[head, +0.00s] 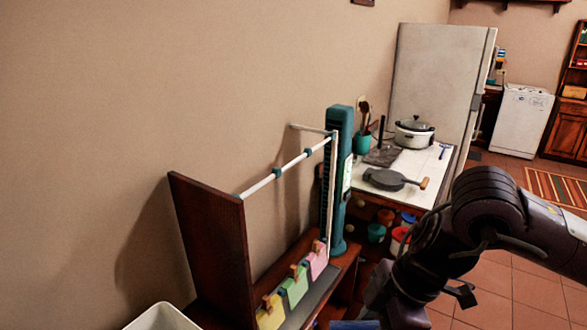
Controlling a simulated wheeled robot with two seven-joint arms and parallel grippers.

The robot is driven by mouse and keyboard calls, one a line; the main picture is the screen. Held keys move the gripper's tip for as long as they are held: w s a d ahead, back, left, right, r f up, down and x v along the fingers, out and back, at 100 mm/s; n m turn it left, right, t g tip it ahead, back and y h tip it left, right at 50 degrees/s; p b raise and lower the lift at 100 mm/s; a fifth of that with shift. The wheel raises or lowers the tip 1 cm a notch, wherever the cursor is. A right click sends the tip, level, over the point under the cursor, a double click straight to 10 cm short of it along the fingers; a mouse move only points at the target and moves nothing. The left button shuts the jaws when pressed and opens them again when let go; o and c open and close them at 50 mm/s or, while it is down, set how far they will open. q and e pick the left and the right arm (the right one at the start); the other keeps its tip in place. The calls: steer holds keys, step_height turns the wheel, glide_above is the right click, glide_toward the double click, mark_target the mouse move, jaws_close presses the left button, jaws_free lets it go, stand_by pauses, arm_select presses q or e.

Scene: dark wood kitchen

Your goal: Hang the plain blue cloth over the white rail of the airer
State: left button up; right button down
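The white rail (292,163) of the airer runs from a dark wood panel (212,245) at its near left end to a teal post (340,180) at its far end. No cloth hangs on it. A small patch of blue (355,325) shows at the bottom edge, beside my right arm. It may be the blue cloth, but most of it is out of frame. My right arm comes in from the right and bends down, right of the airer. Its hand (398,302) is at the bottom edge; its fingertips are hidden. My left gripper is not in view.
Yellow, green and pink cards (295,287) with wooden pegs lie below the rail. A white container (162,318) is at bottom left. Behind the airer, a white-topped counter (415,163) holds a grey pan (386,179) and a white pot (414,135). Space above the rail is clear.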

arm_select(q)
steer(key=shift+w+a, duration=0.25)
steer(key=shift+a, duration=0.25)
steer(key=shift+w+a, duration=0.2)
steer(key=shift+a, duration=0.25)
